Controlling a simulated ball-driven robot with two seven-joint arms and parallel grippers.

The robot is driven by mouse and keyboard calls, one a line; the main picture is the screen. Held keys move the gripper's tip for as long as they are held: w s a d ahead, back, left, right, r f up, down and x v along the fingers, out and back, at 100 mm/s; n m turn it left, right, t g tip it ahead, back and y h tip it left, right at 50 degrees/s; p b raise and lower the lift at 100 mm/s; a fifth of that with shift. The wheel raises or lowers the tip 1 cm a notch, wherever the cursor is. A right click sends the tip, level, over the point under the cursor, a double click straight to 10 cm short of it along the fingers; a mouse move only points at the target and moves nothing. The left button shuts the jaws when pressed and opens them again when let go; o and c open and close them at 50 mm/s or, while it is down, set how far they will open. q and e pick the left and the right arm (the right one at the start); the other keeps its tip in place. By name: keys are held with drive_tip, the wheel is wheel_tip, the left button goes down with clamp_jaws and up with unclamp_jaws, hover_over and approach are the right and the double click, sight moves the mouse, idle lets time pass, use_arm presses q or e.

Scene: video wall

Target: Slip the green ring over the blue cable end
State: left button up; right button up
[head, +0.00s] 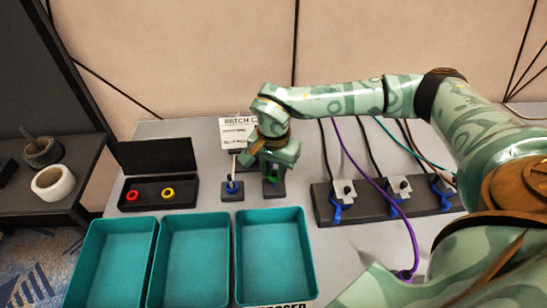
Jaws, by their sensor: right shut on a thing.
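My right gripper (264,164) hangs from the right arm over two small dark stands and is shut. The green ring is hard to make out against the similarly green fingers. A bright green patch (273,180) shows just below them, at the right stand. The left stand carries a blue piece (232,186) with a pale upright stem, left of the fingers; it looks like the blue cable end. Whether ring and blue piece touch cannot be told. My left gripper is out of view.
An open black case (184,202) holds a red ring (132,195) and a yellow ring (168,193). Three teal trays (192,218) line the front. A dark strip (370,214) with white blocks and cables lies right. A printed card (237,123) stands behind the gripper.

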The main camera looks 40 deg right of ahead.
drive_tip(key=o, duration=1)
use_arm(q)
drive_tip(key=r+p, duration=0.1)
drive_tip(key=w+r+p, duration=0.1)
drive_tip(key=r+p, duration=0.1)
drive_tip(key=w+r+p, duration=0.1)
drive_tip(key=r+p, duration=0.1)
use_arm(e)
wheel_tip(320, 180, up, 16)
drive_tip(key=shift+r, duration=0.15)
